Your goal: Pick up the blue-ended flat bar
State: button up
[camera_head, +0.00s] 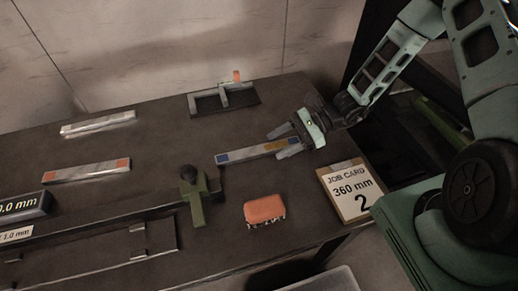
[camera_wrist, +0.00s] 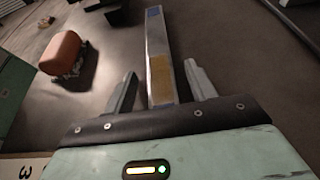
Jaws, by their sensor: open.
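The blue-ended flat bar (camera_head: 243,154) lies on the dark table in the middle of the head view. It is grey metal with a blue end at the left and a yellow-orange patch near its right part. My gripper (camera_head: 283,143) is at the bar's right end, with a finger on each side. In the wrist view the bar (camera_wrist: 158,50) runs up between the two open fingers of my gripper (camera_wrist: 159,85), its blue end far away. A gap shows between each finger and the bar.
A red-orange brush (camera_head: 264,209) and a green clamp-like fixture (camera_head: 194,197) stand near the bar. A job card (camera_head: 347,190) reads "360 mm 2". An orange-ended bar (camera_head: 88,171), another pale bar (camera_head: 97,124) and a black stand (camera_head: 224,100) lie farther off.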

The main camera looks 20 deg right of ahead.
grip_shut()
jog(key=shift+r, duration=0.15)
